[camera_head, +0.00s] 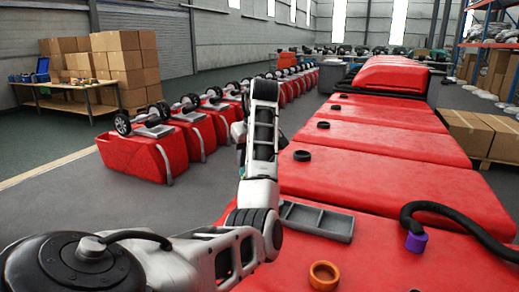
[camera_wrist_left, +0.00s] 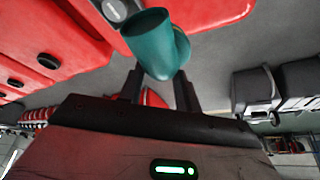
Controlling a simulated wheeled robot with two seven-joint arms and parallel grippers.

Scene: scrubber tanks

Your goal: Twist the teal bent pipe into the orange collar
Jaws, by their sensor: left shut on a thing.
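The teal bent pipe (camera_wrist_left: 152,42) shows in the left wrist view, its wide open end toward the camera. My left gripper (camera_wrist_left: 160,82) is shut on it, with one dark finger on each side. In the head view, my left arm comes in from the lower left and rises beside the red tanks; its gripper and the pipe cannot be made out there. The orange collar (camera_head: 324,275) sits on the nearest red tank at the bottom of the head view, apart from the arm, with its round opening facing up. My right gripper is in neither view.
A grey divided tray (camera_head: 316,221) lies on the red tank (camera_head: 375,262) behind the collar. A black hose (camera_head: 447,210) with a purple end (camera_head: 416,242) lies to the right. Black rings (camera_head: 302,156) sit on tanks behind. The tank top around the collar looks clear.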

